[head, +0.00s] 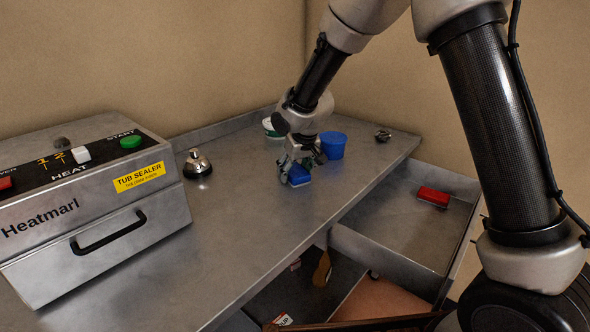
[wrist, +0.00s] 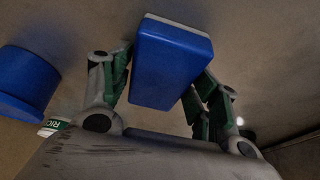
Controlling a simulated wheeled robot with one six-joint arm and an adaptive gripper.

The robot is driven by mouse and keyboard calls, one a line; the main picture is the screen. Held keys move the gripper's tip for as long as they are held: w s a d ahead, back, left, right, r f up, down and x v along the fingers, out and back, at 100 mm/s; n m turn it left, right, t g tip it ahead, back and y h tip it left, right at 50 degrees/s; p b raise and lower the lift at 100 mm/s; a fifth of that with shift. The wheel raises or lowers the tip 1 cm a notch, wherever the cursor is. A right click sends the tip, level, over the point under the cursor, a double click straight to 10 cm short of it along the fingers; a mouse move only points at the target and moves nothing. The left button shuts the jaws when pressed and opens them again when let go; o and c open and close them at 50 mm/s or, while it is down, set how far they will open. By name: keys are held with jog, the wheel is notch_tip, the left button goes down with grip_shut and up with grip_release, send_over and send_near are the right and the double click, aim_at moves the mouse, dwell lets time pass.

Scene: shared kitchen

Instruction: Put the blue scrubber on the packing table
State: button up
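The blue scrubber (head: 299,177) is a blue block with a pale layer on one face. In the wrist view, the blue scrubber (wrist: 172,65) sits between the green-padded fingers of my gripper (wrist: 162,85), which look closed against its two sides. In the head view my gripper (head: 300,160) points down at the metal packing table (head: 245,215), with the scrubber at its tips. The scrubber is at or just above the tabletop; I cannot tell whether it touches.
A blue tub (head: 332,146) stands right behind my gripper, with a white-and-green tub (head: 271,128) to its left. A bell (head: 197,165) and tub sealer (head: 90,205) stand at left. An open drawer (head: 400,245) holds a red block (head: 434,197). The front tabletop is clear.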

jog(key=shift+o, duration=0.4)
jog(key=shift+r, duration=0.2)
jog(key=v, duration=1.1)
jog(key=s+d+r+m+h, duration=0.1)
jog(key=s+d+r, duration=0.3)
jog(key=d, duration=0.4)
jog(key=s+d+r+m, duration=0.1)
jog(key=s+d+r, duration=0.35)
jog(key=d, duration=0.45)
jog(key=s+d+m, duration=0.1)
jog(key=s+d, duration=0.5)
jog(key=s, duration=0.4)
jog(key=s+d+m, duration=0.1)
jog(key=s+d, duration=0.5)
jog(key=s, duration=0.5)
jog(key=shift+s+d+f+m+h, duration=0.15)
jog(key=shift+s+d+m+h, duration=0.15)
jog(key=shift+s+h, duration=0.1)
